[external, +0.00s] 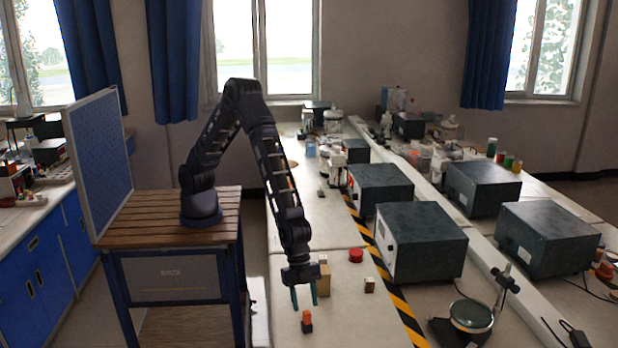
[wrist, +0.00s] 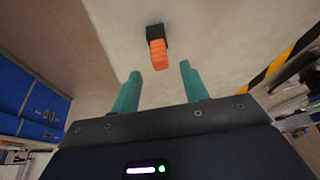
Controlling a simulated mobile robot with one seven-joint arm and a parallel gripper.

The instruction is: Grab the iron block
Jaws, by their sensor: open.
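A small black block (external: 307,327) stands on the white bench top, with an orange block (external: 306,316) on or against it. I cannot tell which. Both also show in the wrist view, the black block (wrist: 154,31) at top centre and the orange block (wrist: 158,55) nearer my fingers. The black block is the dark, metal-like candidate for the iron block; its material is not certain. My gripper (external: 304,297) is open with two teal fingers pointing down, and appears empty. It is apart from both blocks, which lie beyond the fingertips in the wrist view (wrist: 159,72).
A wooden block (external: 324,280) stands just behind my gripper. A small brown block (external: 369,285) and a red round piece (external: 356,255) lie to the right. Dark equipment boxes (external: 420,242) stand beyond the yellow-black striped tape (external: 385,275).

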